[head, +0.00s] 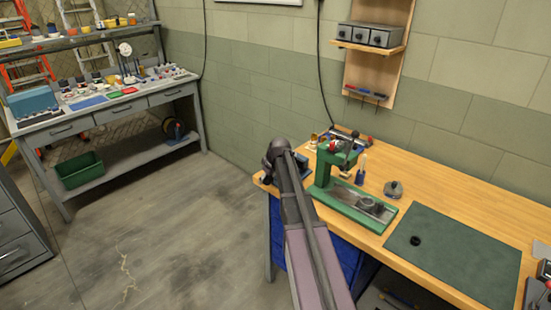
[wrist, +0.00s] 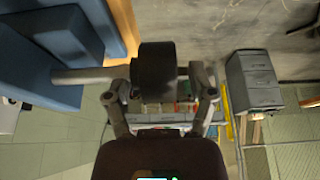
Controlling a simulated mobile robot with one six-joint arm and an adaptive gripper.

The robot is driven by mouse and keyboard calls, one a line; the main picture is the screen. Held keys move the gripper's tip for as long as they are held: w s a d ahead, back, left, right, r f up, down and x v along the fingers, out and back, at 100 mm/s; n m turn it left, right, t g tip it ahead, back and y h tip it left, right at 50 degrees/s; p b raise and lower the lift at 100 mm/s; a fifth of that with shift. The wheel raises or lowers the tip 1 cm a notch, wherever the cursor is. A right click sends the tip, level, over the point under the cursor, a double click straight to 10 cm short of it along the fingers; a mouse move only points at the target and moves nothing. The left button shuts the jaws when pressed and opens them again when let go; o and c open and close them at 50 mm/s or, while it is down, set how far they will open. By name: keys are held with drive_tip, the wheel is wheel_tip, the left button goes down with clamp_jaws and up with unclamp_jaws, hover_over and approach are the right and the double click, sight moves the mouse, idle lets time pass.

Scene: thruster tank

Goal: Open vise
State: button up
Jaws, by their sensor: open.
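The blue vise (wrist: 45,72) fills the upper left of the wrist view. A grey screw rod (wrist: 88,76) runs from it to the right, to a dark screw head (wrist: 156,85). My gripper (wrist: 160,82) is open, with one finger on each side of the screw head. I cannot tell whether the fingers touch it. In the head view my arm reaches to the left end of the wooden workbench (head: 445,187) and hides most of the vise. The jaw gap of the vise cannot be made out.
A green press (head: 350,200) stands on the bench just right of my arm, with a small grey metal piece (head: 393,189) beside it. A dark green mat (head: 455,255) lies further right. The floor (head: 165,245) left of the bench is clear. A grey table (head: 110,112) stands at the back left.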

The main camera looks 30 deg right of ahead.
drive_tip(key=p+v, duration=1.2)
drive_tip(key=v, duration=0.1)
drive_tip(key=shift+r, duration=0.35)
drive_tip(key=shift+w+a, duration=0.1)
idle(0.4)
